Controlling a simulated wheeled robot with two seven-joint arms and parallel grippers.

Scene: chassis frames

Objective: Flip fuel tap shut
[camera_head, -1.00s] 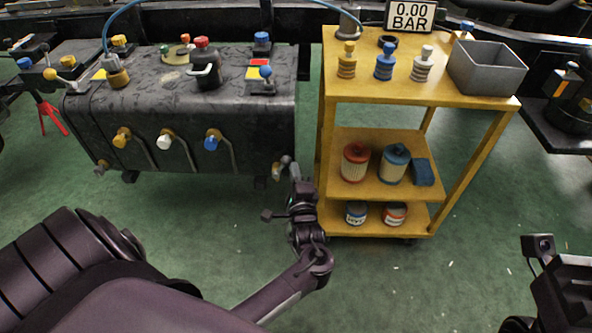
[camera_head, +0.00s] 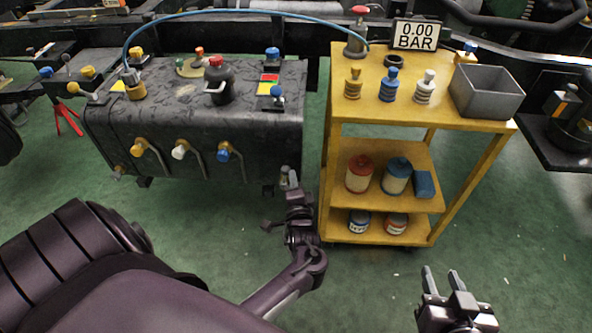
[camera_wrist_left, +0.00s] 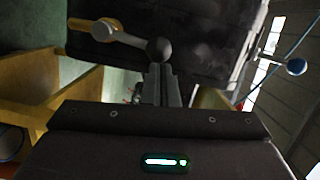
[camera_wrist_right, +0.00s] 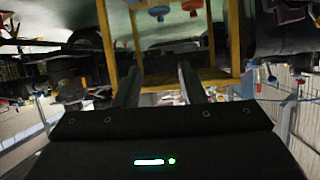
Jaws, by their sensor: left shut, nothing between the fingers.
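The dark fuel tank (camera_head: 200,115) stands left of the cart. A small tap (camera_head: 285,175) sits at its lower right corner; the left wrist view shows what looks like this tap's lever, with a pale knob (camera_wrist_left: 103,30) and a dark ball (camera_wrist_left: 160,49). My left gripper (camera_head: 291,184) is shut and empty, its fingertips just below the dark ball; I cannot tell whether they touch. Yellow (camera_head: 139,147), white (camera_head: 179,152) and blue (camera_head: 224,153) taps line the tank's front. My right gripper (camera_head: 441,280) is open and empty, low in front of the cart.
The yellow cart (camera_head: 390,115) stands close to the right of my left gripper. It carries bottles, filters, a grey bin (camera_head: 487,92) and a gauge reading 0.00 BAR (camera_head: 416,35). A blue hose (camera_head: 240,11) arches from tank to cart. The green floor in front is free.

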